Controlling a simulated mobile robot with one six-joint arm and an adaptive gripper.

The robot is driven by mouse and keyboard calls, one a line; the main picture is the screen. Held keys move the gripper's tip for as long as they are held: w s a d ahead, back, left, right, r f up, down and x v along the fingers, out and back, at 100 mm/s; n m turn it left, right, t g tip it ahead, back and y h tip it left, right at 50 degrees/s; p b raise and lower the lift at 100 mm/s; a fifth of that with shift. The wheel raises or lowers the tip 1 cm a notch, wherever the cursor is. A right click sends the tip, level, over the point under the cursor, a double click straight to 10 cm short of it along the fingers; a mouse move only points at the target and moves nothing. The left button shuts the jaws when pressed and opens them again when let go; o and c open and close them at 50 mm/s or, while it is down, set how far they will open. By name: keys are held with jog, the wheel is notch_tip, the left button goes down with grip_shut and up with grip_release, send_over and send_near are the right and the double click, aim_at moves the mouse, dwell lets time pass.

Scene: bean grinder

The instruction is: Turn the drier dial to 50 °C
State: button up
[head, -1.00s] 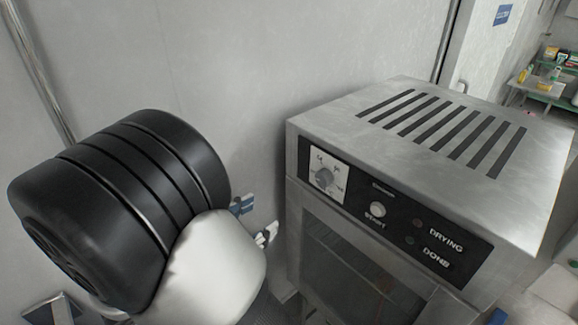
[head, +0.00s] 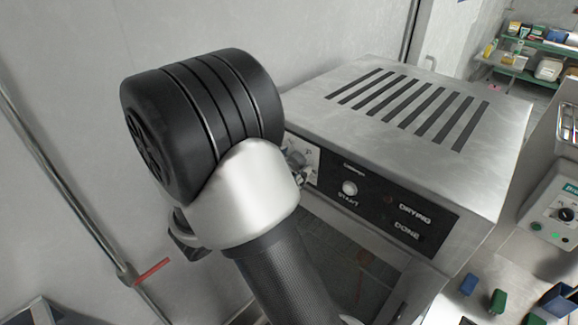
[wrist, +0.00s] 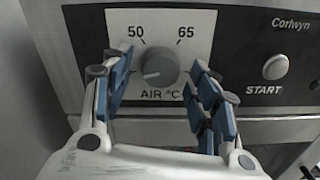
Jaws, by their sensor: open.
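The drier dial (wrist: 160,68) is a round grey knob on a white plate (wrist: 195,22) marked 50 at upper left, 65 at upper right and AIR °C below. A pale line shows on the knob's left part, but I cannot tell its exact pointing. My gripper (wrist: 157,66) is open, with one blue-padded finger on each side of the dial. Gaps show between the fingers and the knob. In the head view my wrist covers most of the dial plate (head: 313,158).
The white START button (wrist: 276,67) is right of the dial. The steel drier (head: 480,150) has a dark panel with DRYING and DONE labels. A wall stands behind and left. Another machine with a green-labelled panel (head: 555,215) stands at right.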

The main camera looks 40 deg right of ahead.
jog(key=shift+c, duration=0.4)
jog(key=c, duration=1)
jog(key=shift+f+m+b, duration=0.1)
jog(key=shift+m+b, duration=0.2)
jog(key=shift+b, duration=0.1)
jog(key=m+b, duration=0.2)
jog(key=b, duration=0.1)
jog(key=shift+w+f, duration=0.1)
jog(key=shift+f, duration=0.05)
jog(key=m+b, duration=0.5)
jog(key=b, duration=0.1)
jog(key=m+b, duration=0.4)
jog(key=b, duration=0.2)
jog(key=shift+w, duration=0.1)
jog(key=m+b, duration=0.1)
jog(key=b, duration=0.1)
jog(key=m+b, duration=0.1)
jog(key=shift+r+b, duration=0.35)
